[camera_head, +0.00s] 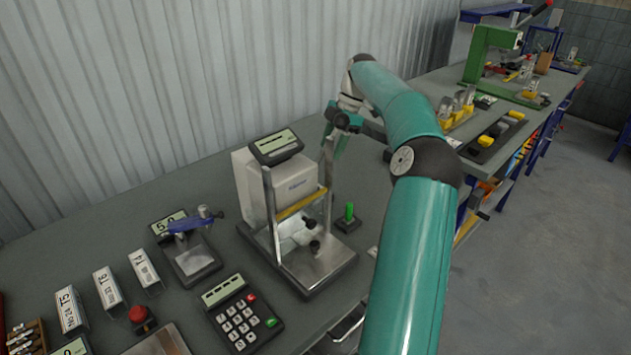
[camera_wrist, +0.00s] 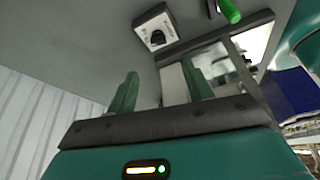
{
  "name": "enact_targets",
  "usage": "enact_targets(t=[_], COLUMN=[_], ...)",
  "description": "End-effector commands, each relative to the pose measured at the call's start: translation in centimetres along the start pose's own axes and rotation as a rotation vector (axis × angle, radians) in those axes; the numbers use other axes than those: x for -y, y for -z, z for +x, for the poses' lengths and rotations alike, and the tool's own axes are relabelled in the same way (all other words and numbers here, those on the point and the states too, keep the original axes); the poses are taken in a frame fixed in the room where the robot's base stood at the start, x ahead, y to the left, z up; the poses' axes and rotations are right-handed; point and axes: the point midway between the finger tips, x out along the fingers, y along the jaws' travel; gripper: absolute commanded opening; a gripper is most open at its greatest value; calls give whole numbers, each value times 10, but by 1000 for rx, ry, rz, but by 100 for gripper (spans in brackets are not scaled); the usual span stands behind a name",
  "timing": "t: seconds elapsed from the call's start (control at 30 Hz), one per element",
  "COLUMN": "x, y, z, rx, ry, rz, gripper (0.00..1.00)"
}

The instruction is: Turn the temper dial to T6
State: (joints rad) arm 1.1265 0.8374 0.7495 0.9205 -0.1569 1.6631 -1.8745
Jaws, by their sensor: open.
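A white box with a round black knob (camera_wrist: 157,36), which looks like the temper dial, is at the top of the wrist view. Its markings are too small to read, so I cannot tell its setting. I cannot make it out clearly in the head view, where my arm covers part of the bench. My gripper (camera_wrist: 160,88) is open, with its two green fingers apart and nothing seen between them. The knob shows beyond the fingertips, apart from them. In the head view my gripper (camera_head: 338,138) is above the bench, behind the tester's right post.
The tester (camera_head: 284,185) with two metal posts and a display stands mid-bench. A green peg (camera_head: 349,211) stands to its right. A keypad (camera_head: 242,318), a small scale (camera_head: 191,259) and tagged bins (camera_head: 108,288) are on the left. Bare bench lies along the wall.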

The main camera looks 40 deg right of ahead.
Motion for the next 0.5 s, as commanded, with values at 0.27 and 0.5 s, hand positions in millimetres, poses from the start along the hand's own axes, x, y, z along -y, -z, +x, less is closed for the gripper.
enact_targets(t=[0.27, 0.5], x=[1, 1], y=[0, 0], z=[55, 100], rx=[-3, -2], ry=[3, 4], rz=[1, -1], gripper=[51, 51])
